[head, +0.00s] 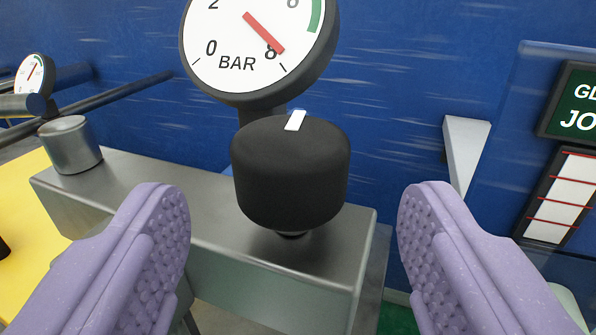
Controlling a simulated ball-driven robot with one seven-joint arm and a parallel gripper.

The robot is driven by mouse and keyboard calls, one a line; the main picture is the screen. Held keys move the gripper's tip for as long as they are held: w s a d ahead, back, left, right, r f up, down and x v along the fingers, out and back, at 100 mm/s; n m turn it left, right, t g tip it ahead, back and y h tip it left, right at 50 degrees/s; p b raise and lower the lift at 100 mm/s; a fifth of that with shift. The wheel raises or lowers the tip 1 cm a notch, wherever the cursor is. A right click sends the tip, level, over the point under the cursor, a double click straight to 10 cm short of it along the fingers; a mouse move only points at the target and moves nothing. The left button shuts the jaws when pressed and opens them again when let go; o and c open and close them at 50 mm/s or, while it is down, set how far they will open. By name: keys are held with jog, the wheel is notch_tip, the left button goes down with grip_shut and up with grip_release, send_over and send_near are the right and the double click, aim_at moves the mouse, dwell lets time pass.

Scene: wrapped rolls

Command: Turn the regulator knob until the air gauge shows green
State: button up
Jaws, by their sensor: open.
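The black regulator knob (290,180) stands on a grey metal block, with a white mark (295,120) near the far edge of its top. The air gauge (255,45) stands behind it, reading BAR, its upper part cut off by the frame. Its red needle (263,33) points close to the 8, past the green band (317,14) at the right. My gripper (294,225) is open, with its lilac ribbed fingers on either side of the knob and nearer the camera. Gaps show between both fingers and the knob.
The metal block (140,185) runs to the left, carrying a silver cylinder (70,146). A smaller gauge (34,78) and dark bars (110,97) are at the far left. A yellow surface (25,230) lies at left. A grey bracket (466,150) and a dark sign (575,105) are at right.

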aim_at(293, 140)
jog(key=w, duration=0.5)
jog(key=w+b, duration=0.1)
jog(key=w, duration=0.1)
jog(key=shift+w+a+r, duration=0.1)
jog(key=shift+w+a, duration=0.05)
jog(key=shift+a, duration=0.15)
jog(key=c, duration=1)
